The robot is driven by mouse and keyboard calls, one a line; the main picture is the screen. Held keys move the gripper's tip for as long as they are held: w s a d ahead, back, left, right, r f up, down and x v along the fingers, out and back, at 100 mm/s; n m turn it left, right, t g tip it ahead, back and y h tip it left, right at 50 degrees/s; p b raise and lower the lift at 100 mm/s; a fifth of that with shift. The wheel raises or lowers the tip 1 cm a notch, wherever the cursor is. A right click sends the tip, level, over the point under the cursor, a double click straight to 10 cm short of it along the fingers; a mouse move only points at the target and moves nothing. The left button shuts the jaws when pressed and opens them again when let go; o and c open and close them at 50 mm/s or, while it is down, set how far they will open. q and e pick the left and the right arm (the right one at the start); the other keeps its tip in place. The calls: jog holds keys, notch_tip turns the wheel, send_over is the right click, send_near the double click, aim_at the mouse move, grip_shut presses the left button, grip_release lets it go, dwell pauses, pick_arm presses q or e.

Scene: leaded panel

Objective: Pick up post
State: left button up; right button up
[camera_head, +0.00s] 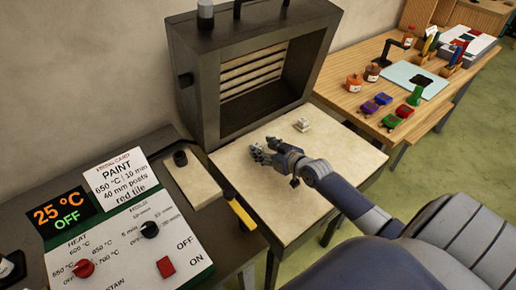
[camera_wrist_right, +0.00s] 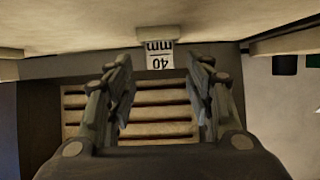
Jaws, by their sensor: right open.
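A small pale post (camera_head: 302,124) stands on the light top of the table in front of the kiln, near its far right side. In the right wrist view, which is upside down, a pale post (camera_wrist_right: 158,33) carries a white label reading "40 mm". My right gripper (camera_head: 262,150) is open and empty just above the tabletop, to the left of and nearer than the post. In the wrist view its two fingers (camera_wrist_right: 160,80) are spread, with the label between and beyond their tips. My left gripper is not in view.
The open kiln (camera_head: 190,60) with slatted inner walls stands behind the table (camera_head: 285,215). A control panel (camera_head: 130,240) reads 25 °C, OFF, beside a card saying 40 mm posts, red tile. A wooden bench (camera_head: 350,97) with jars and coloured blocks stands at right.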

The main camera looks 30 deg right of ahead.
jog(key=shift+x, duration=0.8)
jog(key=shift+s, duration=0.1)
grip_shut()
jog(key=shift+r, duration=0.1)
